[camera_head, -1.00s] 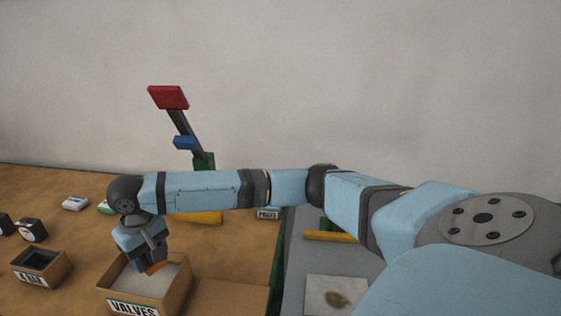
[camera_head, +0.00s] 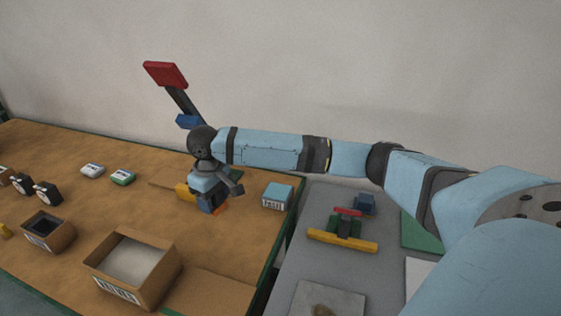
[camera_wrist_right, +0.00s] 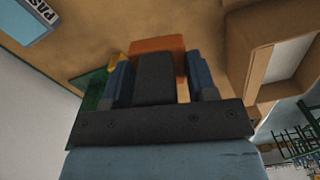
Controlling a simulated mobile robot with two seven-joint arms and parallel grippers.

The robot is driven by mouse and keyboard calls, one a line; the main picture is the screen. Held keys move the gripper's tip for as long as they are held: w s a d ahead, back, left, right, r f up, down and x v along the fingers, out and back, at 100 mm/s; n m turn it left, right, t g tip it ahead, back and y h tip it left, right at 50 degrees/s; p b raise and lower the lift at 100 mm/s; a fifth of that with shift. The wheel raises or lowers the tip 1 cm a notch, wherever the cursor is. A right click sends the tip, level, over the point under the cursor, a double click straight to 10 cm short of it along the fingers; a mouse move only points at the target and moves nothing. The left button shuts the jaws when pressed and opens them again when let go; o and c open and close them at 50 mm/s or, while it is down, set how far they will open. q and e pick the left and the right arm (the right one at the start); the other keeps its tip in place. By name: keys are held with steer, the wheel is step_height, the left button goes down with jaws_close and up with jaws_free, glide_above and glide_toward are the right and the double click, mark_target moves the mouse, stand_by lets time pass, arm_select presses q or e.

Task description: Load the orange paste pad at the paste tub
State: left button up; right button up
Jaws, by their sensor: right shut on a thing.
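The orange paste pad (camera_head: 221,210) shows as a small orange edge below my right gripper (camera_head: 212,204) in the head view. In the wrist view the orange pad (camera_wrist_right: 158,46) lies across the ends of the two blue fingers, and my right gripper (camera_wrist_right: 158,66) is shut on it. The pad is held over the brown table; its underside is hidden. The paste tub (camera_head: 277,195) is a light blue box with a white label, standing right of the gripper and apart from it near the table's right edge. Part of the tub's label (camera_wrist_right: 40,8) shows in the wrist view. My left gripper is not in view.
An open cardboard box (camera_head: 115,283) with pale contents stands front left, beside a smaller dark-lined box (camera_head: 45,239). A grey table (camera_head: 290,262) at right holds a yellow bar (camera_head: 343,240).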

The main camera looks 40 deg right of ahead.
steer(key=w+d+f+n+p, duration=0.15)
steer(key=d+n, duration=0.35)
steer(key=d, duration=0.7)
steer(key=n+p, duration=0.2)
steer(key=n, duration=0.4)
glide_toward(278, 191)
steer(key=shift+a+f+b, duration=0.1)
steer(key=shift+f+b, duration=0.55)
step_height(278, 191, down, 4)
steer(key=b, duration=0.4)
steer(key=shift+r, duration=0.2)
steer(key=shift+f+b, duration=0.3)
steer(key=shift+f, duration=0.05)
steer(key=shift+r, duration=0.1)
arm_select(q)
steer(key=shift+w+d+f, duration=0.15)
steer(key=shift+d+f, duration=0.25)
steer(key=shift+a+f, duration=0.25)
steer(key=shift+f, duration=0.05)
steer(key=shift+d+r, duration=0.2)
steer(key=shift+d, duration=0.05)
arm_select(e)
steer(key=shift+f, duration=0.45)
